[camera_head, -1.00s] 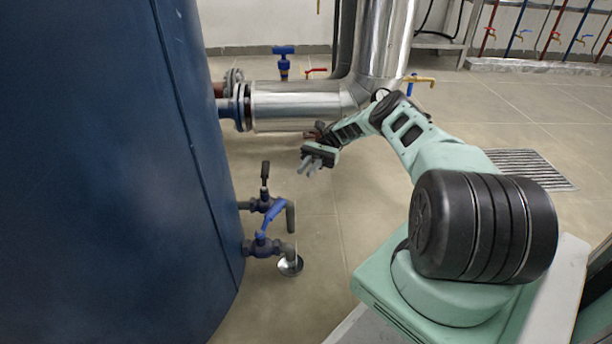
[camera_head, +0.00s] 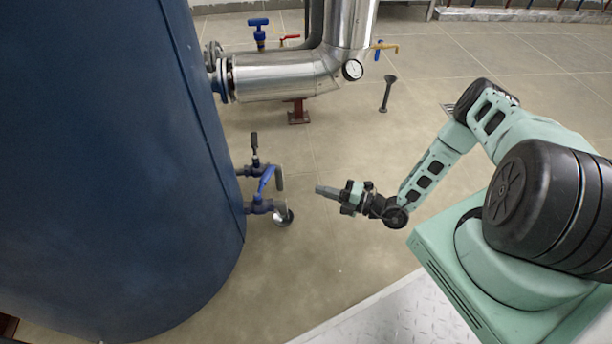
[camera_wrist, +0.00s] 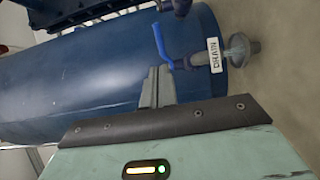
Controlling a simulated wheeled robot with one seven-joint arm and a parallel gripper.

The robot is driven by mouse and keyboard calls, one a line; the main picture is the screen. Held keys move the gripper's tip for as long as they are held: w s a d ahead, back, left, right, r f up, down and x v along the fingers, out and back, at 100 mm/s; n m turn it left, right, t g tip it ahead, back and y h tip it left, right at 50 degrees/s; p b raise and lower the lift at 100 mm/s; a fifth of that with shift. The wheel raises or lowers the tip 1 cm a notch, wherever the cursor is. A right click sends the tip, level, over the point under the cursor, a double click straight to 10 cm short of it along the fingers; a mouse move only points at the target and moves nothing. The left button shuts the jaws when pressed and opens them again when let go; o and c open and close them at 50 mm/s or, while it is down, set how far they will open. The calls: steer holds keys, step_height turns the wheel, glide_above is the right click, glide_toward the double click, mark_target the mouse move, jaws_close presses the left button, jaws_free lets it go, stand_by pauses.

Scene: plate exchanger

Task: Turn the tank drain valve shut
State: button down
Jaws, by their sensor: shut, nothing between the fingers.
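The drain valve (camera_head: 258,206) sticks out low from the right side of the blue tank (camera_head: 110,150). Its blue lever (camera_head: 266,178) slants up from the valve body. In the wrist view the blue lever (camera_wrist: 160,46) shows just beyond my fingertips, beside a white DRAIN label (camera_wrist: 213,55). My gripper (camera_head: 320,190) is shut and empty. It points left at the valve, with a gap between its tips and the lever in the head view. My shut fingers (camera_wrist: 163,70) overlap the valve area in the wrist view, and contact there cannot be told.
A second valve with a black handle (camera_head: 254,146) sits just above the drain valve. A funnel drain (camera_head: 284,218) lies under the outlet.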

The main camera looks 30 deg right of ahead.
steer(key=b, duration=0.7)
glide_toward(272, 175)
steer(key=x, duration=0.7)
steer(key=shift+d, duration=0.1)
